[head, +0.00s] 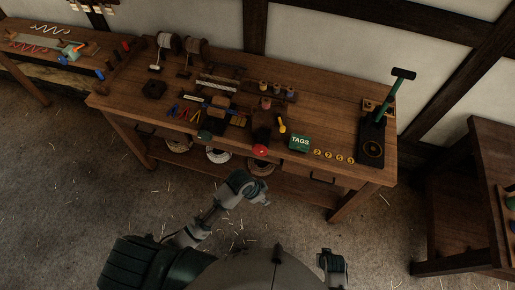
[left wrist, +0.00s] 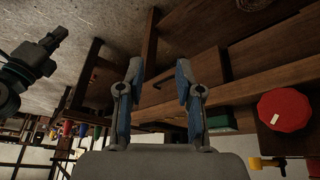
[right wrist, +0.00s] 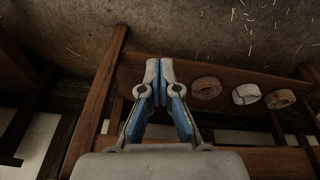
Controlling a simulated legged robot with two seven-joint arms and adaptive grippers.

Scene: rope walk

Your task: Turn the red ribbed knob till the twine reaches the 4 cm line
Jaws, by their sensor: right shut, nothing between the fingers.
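The red ribbed knob (head: 260,150) sits at the front edge of the bench, on a dark wooden block. It also shows large at the right of the left wrist view (left wrist: 284,112), with a small pale mark on its face. My left gripper (head: 264,200) is in front of the bench, apart from the knob. Its fingers (left wrist: 160,72) are spread and empty, with the knob to their right. My right gripper (right wrist: 160,68) is shut and empty, below the bench top. The twine and the 4 cm line are too small to make out.
The bench (head: 340,160) carries a green TAGS box (head: 299,143) right of the knob, several yellow discs and a tall green-handled tool (head: 390,100). Two reels (head: 195,48) stand at the back left. Rope coils (right wrist: 246,93) lie on the shelf below. The floor in front is clear.

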